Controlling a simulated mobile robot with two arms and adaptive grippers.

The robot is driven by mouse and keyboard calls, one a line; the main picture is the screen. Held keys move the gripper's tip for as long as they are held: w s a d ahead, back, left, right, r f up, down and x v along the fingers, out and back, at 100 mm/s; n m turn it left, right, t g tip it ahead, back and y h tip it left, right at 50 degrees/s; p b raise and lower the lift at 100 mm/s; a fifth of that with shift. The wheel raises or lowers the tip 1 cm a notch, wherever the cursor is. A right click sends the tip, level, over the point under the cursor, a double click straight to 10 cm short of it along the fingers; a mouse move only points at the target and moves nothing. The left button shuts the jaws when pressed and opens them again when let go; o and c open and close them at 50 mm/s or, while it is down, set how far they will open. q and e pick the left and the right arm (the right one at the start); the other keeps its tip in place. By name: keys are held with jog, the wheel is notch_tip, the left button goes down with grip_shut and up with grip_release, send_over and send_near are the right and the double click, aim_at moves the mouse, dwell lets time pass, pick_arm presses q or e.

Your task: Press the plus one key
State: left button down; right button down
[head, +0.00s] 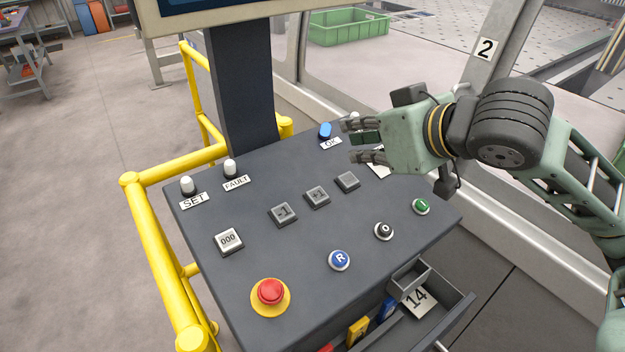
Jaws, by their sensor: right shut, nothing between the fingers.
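The plus one key (317,195) is a square grey button marked "+1" on the dark sloped control panel (300,240). It sits between the key that looks marked "-1" (283,213) and a grey key (347,180) with no readable mark. My right gripper (351,141) comes in from the right, with its fingers pointing left. It is shut and empty. It is above the panel's back right part, up and to the right of the plus one key in the picture, apart from it. My left gripper is out of view.
A "000" key (229,240), red emergency stop (270,292), blue R button (339,260), black 0 button (383,231) and green button (421,206) share the panel. A dark post (240,90) rises behind; yellow rails (150,235) stand left. An open drawer (440,310) is below.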

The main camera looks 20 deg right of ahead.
notch_tip(320, 180, down, 6)
jog(key=b, duration=0.5)
jog(key=p, duration=0.2)
send_over(321, 196)
notch_tip(321, 196, down, 8)
jog(key=shift+s+f, duration=0.1)
jog(key=shift+s, duration=0.05)
jog(key=shift+f, duration=0.5)
